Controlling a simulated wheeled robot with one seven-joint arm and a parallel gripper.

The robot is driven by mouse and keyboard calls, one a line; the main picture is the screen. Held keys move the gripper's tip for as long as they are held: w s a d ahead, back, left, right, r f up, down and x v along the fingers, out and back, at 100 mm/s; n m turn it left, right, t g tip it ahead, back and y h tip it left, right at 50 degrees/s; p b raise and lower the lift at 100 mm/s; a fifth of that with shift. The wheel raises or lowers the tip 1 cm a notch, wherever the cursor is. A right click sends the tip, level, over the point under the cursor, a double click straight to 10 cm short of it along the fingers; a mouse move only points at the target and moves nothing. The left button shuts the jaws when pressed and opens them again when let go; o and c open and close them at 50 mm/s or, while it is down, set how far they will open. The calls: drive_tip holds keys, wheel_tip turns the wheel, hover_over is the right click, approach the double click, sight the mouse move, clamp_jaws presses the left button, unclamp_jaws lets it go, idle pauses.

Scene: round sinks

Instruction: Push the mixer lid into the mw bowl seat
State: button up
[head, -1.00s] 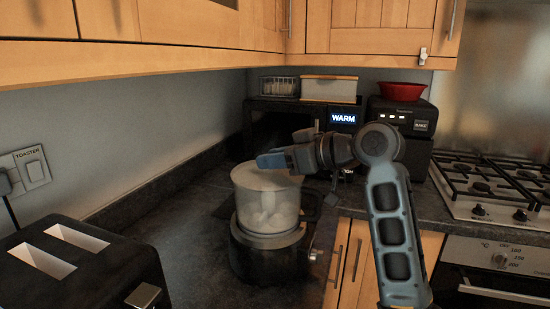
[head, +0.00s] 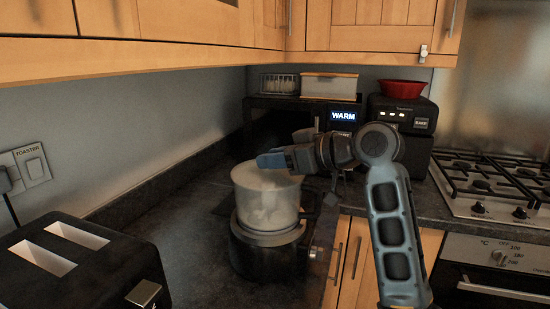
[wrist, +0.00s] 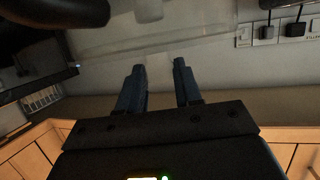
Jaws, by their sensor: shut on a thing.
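The mixer stands on the dark counter, with a translucent bowl (head: 267,208) upright on a black base (head: 268,255). Pale pieces show blurrily inside the bowl. The translucent mixer lid (head: 250,176) lies across the bowl's top; I cannot tell whether it is fully seated. My gripper (head: 272,160) is at the lid's top, reaching in from the right. In the wrist view my gripper (wrist: 160,76) has its fingers apart around a pale translucent piece, which looks like part of the lid. The exact contact is hard to see.
A black toaster (head: 75,262) stands at the front left. Behind the mixer are a black microwave (head: 290,108) and a black appliance with a red bowl (head: 402,88) on top. A gas hob (head: 490,185) is at the right. Wooden cabinets (head: 150,35) hang above.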

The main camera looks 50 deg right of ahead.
idle(0.4)
drive_tip(key=o, duration=1.1)
drive_tip(key=shift+s, duration=0.1)
drive_tip(key=b+v, duration=0.1)
drive_tip(key=v, duration=0.6)
drive_tip(key=shift+s+r, duration=0.1)
drive_tip(key=shift+s, duration=0.2)
drive_tip(key=shift+s, duration=0.1)
